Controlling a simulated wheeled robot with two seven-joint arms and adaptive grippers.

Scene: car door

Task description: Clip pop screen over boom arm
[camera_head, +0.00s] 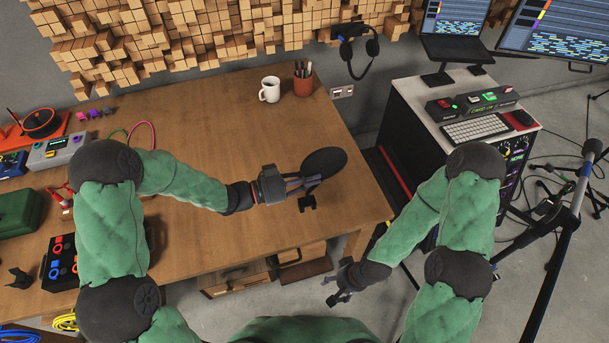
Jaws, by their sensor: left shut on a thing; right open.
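The pop screen has a dark round disc (325,163) and a small black clip (307,202) below it. My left gripper (305,183) is shut on the pop screen and holds it over the right part of the wooden table. Whether the pop screen touches the table I cannot tell. The boom arm (560,225) is a dark pole at the far right, with a grey microphone (587,157) near its upper end. My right gripper (335,292) is open and empty, low in the middle, in front of the table edge and well left of the boom arm.
The wooden table (220,120) bears a white mug (269,89) and a pen cup (303,79) at the back. Electronics crowd its left side. A rack cabinet (400,110) with a keyboard (475,129) stands between table and boom arm. Cables lie on the floor at right.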

